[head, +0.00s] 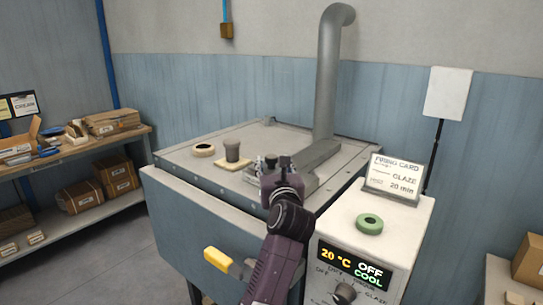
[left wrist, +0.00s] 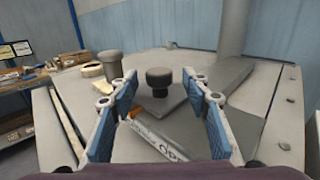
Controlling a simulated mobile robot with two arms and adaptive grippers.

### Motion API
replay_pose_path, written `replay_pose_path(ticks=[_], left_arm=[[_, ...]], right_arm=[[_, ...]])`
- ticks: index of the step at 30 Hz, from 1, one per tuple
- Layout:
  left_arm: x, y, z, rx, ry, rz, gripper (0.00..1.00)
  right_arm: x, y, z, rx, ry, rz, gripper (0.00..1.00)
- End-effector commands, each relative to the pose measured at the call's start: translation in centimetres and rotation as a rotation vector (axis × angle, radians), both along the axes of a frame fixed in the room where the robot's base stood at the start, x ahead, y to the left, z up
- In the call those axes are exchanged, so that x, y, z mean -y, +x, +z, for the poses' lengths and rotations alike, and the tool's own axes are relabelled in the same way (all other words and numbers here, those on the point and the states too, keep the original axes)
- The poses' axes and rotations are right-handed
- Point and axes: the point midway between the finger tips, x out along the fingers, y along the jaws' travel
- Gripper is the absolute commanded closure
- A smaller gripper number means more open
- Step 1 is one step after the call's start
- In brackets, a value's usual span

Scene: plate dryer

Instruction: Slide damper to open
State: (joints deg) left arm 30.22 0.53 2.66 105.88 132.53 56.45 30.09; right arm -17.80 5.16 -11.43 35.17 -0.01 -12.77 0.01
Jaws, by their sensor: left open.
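The damper is a flat grey plate (left wrist: 172,106) with a black knob (left wrist: 158,77) standing upright on it, on top of the kiln (head: 190,146). My left gripper (head: 275,165) is over the kiln top in the head view, at the foot of the flue. In the left wrist view its blue-padded fingers (left wrist: 159,88) are open. The knob shows between and beyond the fingertips, with visible gaps on both sides. A white label (left wrist: 158,138) with partly legible print lies nearer, between the fingers. In the head view the gripper hides much of the damper. My right gripper is not in view.
A grey flue pipe (head: 326,90) rises behind the damper. The control box (head: 400,225) at right carries a green ring (head: 369,223) and a firing card (head: 394,174). The kiln has a yellow handle (head: 217,259) in front.

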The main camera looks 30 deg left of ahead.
Motion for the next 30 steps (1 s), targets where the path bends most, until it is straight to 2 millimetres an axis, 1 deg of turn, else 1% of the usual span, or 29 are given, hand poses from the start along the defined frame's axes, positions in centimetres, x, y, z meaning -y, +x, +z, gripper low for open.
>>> replay_pose_path(ticks=[2, 6, 12, 17, 28, 29, 30], left_arm=[[-0.8, 0.8, 0.3, -0.001, 0.002, 0.002, 0.57], [-1.6, 1.8, 0.1, -0.001, 0.002, 0.002, 0.57], [-2.0, 2.2, 0.0, 0.002, 0.001, 0.001, 0.57], [-2.0, 2.2, 0.0, 0.002, 0.001, 0.001, 0.57], [-1.9, 2.2, 0.0, 0.001, 0.002, 0.001, 0.96], [-1.9, 2.2, 0.0, 0.001, 0.002, 0.001, 1.00], [-1.9, 2.2, 0.0, 0.001, 0.002, 0.001, 1.00]], right_arm=[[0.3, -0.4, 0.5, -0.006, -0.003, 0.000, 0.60], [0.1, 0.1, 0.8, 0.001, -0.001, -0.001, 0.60], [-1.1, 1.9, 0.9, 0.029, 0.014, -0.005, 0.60], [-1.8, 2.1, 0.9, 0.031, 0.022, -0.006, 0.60], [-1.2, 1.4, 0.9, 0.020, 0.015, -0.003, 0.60], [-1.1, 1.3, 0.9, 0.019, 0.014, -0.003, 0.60], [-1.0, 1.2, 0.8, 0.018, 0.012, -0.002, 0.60]])
